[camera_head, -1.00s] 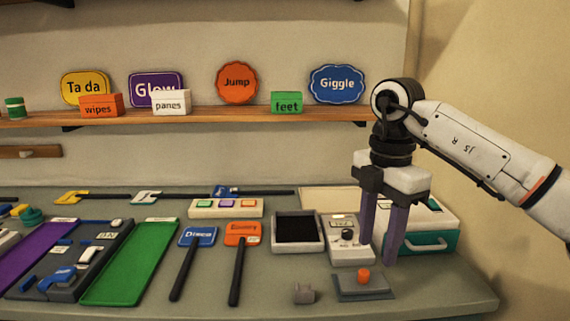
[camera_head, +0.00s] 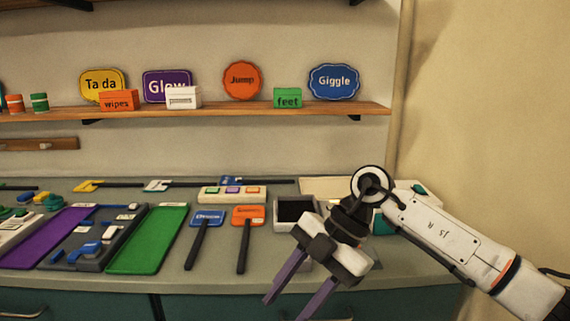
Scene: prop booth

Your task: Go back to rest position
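My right gripper (camera_head: 287,309) hangs from the arm that comes in from the right. Its two purple fingers are apart, with nothing between them. It points down and left, in front of the counter's front edge. The wrist overlaps the black-lined tray (camera_head: 296,211) in the picture. The gripper and forearm hide the counter's right end, including the dial box and the orange-button plate. My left gripper is not in view.
The counter (camera_head: 190,280) holds a green tray (camera_head: 148,240), a purple tray (camera_head: 45,238), a blue paddle sign (camera_head: 207,217), an orange paddle sign (camera_head: 249,215) and a three-button box (camera_head: 232,194). A wooden shelf (camera_head: 230,110) carries signs and small boxes. Bare wall is at right.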

